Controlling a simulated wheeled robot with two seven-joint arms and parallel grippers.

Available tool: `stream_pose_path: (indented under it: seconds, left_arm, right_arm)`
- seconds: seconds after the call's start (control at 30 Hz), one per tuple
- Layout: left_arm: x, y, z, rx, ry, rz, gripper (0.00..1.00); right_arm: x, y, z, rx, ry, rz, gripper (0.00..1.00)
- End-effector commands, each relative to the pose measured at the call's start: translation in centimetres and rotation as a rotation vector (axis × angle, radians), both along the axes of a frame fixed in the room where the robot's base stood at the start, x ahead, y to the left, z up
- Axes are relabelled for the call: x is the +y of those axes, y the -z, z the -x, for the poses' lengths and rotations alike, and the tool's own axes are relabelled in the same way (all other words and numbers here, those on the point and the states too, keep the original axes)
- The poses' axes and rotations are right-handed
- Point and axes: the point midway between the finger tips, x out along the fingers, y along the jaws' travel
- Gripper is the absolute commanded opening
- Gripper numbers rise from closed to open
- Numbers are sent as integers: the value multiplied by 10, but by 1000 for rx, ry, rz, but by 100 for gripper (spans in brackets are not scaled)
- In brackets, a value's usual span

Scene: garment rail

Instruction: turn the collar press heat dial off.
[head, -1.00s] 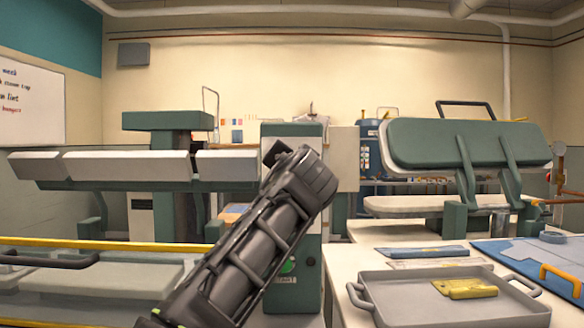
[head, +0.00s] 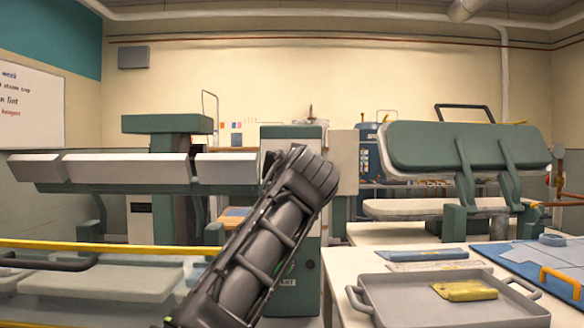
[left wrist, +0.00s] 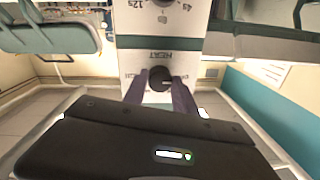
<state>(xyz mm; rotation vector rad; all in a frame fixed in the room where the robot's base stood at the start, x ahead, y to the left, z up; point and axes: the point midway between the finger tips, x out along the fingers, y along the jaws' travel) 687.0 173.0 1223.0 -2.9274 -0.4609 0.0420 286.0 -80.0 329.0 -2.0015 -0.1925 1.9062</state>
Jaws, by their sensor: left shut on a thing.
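The heat dial (left wrist: 160,75) is a small dark round knob on the pale face of the control column, next to the word HEAT in the left wrist view. My left gripper (left wrist: 160,84) has one finger on each side of the dial and is shut on it. The dial's exact setting is too small to read. In the head view my left forearm and wrist reach up to the green-and-white control column (head: 292,132); they hide the dial and the fingertips there. My right gripper is in neither view.
Another dial (left wrist: 163,3) with time marks sits beside the heat dial on the column. A long press (head: 125,170) with a yellow front rail stands left. A green-topped press (head: 470,145) and a grey tray (head: 380,310) holding a yellow item are right.

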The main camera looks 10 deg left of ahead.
Motion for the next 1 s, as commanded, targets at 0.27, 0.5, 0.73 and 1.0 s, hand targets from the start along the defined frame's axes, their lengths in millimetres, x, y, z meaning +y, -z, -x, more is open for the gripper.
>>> stream_pose_path:
  seconds: [0.27, 0.5, 0.73, 1.0]
  left_arm:
    - [0, 2, -1, 4, -1, 1, 41]
    - [0, 1, 0, 2, 0, 0, 55]
    - [-1, 1, 2, 0, 1, -1, 55]
    - [-12, 4, 32, -1, 4, 1, 55]
  right_arm:
    - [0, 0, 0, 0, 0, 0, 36]
    - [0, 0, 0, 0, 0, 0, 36]
    - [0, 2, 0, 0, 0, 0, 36]
    - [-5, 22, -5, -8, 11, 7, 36]
